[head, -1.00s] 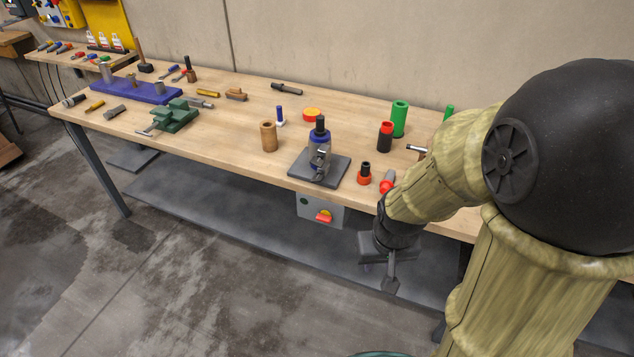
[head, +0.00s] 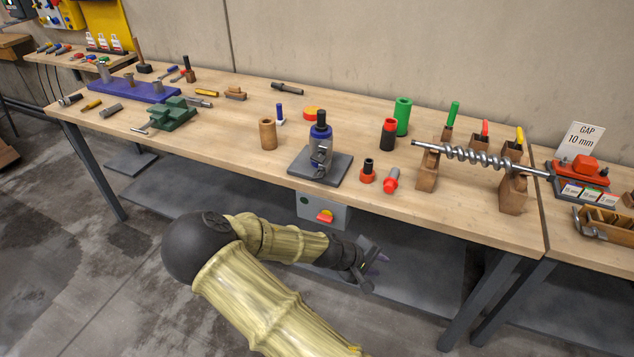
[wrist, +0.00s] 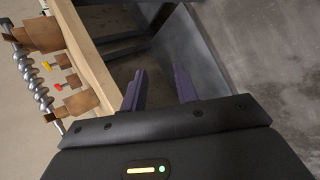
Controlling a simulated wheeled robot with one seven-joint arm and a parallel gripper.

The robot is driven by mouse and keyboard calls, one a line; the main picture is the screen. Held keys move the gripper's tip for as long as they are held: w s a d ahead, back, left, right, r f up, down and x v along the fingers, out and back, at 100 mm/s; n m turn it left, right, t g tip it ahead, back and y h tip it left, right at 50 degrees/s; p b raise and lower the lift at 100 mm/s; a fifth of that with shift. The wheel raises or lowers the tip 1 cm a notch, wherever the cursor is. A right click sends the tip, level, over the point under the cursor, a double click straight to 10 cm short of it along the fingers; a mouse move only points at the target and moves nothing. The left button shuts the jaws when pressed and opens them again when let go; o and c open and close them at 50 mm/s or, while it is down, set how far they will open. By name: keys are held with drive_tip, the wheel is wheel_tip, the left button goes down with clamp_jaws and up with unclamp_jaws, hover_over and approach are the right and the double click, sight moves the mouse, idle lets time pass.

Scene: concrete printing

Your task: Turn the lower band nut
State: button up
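A blue cylindrical pump body (head: 320,145) with a black top stands upright on a grey square plate (head: 335,170) near the front edge of the bench. Metal band hardware (head: 319,158) shows on its front side, but the band nuts are too small to tell apart. My gripper (head: 378,262) is below and in front of the bench top, right of the pump and well apart from it. In the wrist view my gripper (wrist: 160,88) has its two purple fingers spread with nothing between them. The pump is not in the wrist view.
A grey switch box (head: 322,212) with a red button hangs under the bench's front edge. A steel auger (head: 470,156) rests on wooden blocks at the right, and it also shows in the wrist view (wrist: 35,85). Red, black and green cylinders stand right of the pump.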

drive_tip(key=w+a+r+n+t+b, duration=0.1)
drive_tip(key=w+a+r+n+t, duration=0.1)
drive_tip(key=a, duration=0.5)
drive_tip(key=w+a+r+n+t+b, duration=0.1)
drive_tip(key=w+a+r+n+t, duration=0.2)
drive_tip(key=w+a+n+t, duration=0.1)
drive_tip(key=w+a+r+n+t+b, duration=0.1)
drive_tip(key=w+a+r+n+t, duration=0.2)
drive_tip(key=a+t, duration=0.4)
drive_tip(key=w+a+n, duration=0.1)
drive_tip(key=a+n, duration=0.1)
drive_tip(key=a, duration=0.1)
drive_tip(key=shift+a+n+y, duration=0.25)
drive_tip(key=shift+n+y, duration=0.05)
drive_tip(key=shift+y, duration=0.1)
drive_tip(key=shift+w, duration=0.15)
